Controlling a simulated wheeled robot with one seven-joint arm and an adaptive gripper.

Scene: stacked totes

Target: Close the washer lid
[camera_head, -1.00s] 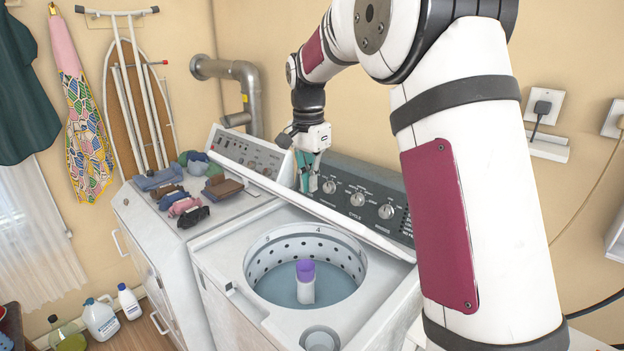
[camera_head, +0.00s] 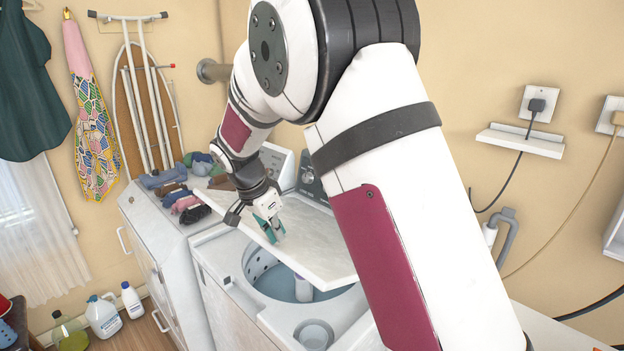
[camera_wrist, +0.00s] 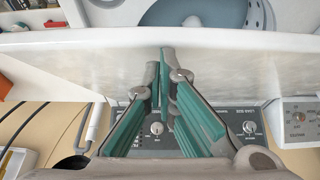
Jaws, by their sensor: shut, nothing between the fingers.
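The washer (camera_head: 215,290) is a white top loader with its round tub opening partly showing. Its lid (camera_head: 310,245) is tilted partway down over the tub. My gripper (camera_head: 275,236) is shut and empty at the upper face of the lid, near its left side. In the wrist view the green fingers of my gripper (camera_wrist: 160,75) are together in front of the pale lid (camera_wrist: 60,70). Whether the fingertips touch the lid cannot be told. A white agitator (camera_head: 303,289) stands in the tub, partly hidden by the lid. My arm hides the washer's right part.
A white dryer (camera_head: 150,240) stands left of the washer, with folded clothes (camera_head: 185,203) on top. Bottles (camera_head: 103,316) stand on the floor at left. Wall outlets and cables (camera_head: 537,102) are at right. The washer's control panel (camera_wrist: 240,125) lies behind the lid.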

